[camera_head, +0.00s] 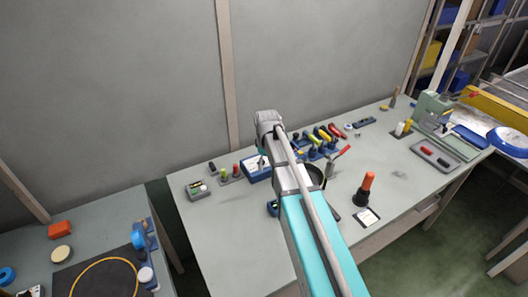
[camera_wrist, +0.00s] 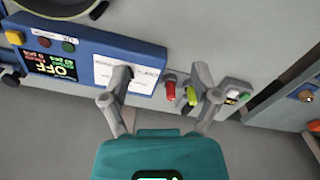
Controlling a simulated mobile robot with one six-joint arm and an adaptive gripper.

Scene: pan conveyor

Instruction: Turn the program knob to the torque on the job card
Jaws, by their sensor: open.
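A blue control box (camera_wrist: 90,42) lies along the upper left of the wrist view. Its dark display (camera_wrist: 55,66) reads "OFF" in yellow, with small unreadable lines beside it. A white printed panel (camera_wrist: 107,77) is on its right part; the print is too small to read. My gripper (camera_wrist: 165,79) is open and empty. Its left finger overlaps the white panel; its right finger is past the box's right end.
A red piece (camera_wrist: 170,90) and a yellow-green piece (camera_wrist: 192,95) show between the fingers. In the head view, an orange-topped tool (camera_head: 367,183) stands near the card on the grey bench (camera_head: 215,235). A row of colored-handled tools stands behind my arm.

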